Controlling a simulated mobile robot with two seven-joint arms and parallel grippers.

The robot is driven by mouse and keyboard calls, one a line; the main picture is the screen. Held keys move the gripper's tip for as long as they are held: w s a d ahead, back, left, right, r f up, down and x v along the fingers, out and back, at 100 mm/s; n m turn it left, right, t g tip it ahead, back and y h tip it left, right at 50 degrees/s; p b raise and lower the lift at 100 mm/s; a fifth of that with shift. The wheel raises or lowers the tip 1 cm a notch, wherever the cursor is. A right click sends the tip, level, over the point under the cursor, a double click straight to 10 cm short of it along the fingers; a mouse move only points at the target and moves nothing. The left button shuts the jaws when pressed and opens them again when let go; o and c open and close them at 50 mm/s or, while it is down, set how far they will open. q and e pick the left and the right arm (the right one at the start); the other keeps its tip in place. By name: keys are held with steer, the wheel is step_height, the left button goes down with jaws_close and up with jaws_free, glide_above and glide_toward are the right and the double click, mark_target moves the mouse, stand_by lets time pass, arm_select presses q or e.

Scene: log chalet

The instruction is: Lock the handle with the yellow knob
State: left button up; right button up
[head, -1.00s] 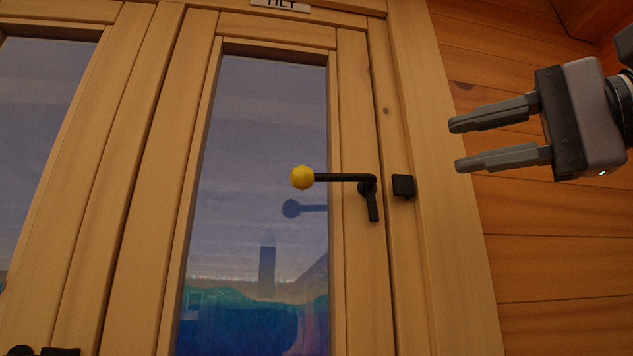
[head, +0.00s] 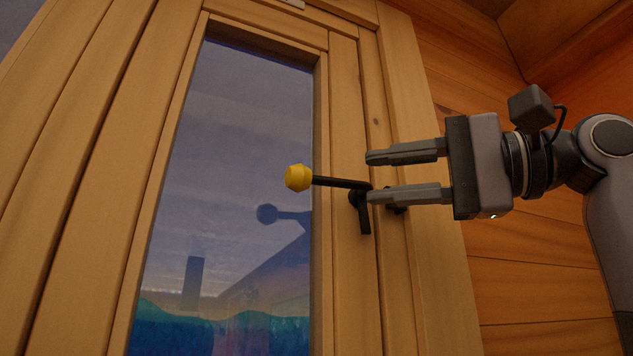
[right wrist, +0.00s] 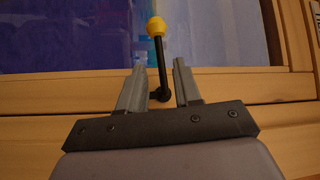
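The yellow knob (head: 298,178) sits on the end of a black handle (head: 338,182) on the wooden window frame. In the head view the handle points left, nearly level, over the glass, with a short black part hanging down at its pivot. My right gripper (head: 368,178) is open, its two fingers pointing left at the handle's pivot end, one above and one lower. In the right wrist view the yellow knob (right wrist: 156,26) and handle bar (right wrist: 161,65) show beyond and between the open fingers (right wrist: 157,68). Whether the fingers touch the handle is unclear. My left gripper is not in view.
The glass pane (head: 225,180) fills the window sash, with reflections in it. The black catch on the frame is mostly hidden behind my lower right finger. The log wall (head: 530,280) lies to the right.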

mark_target(337, 181)
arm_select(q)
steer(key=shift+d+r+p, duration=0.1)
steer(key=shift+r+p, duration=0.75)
arm_select(e)
steer(key=x, duration=0.5)
steer(key=shift+a, duration=0.3)
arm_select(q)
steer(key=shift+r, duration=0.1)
arm_select(e)
steer(key=shift+w+a, duration=0.3)
steer(key=shift+a, duration=0.3)
jaws_close()
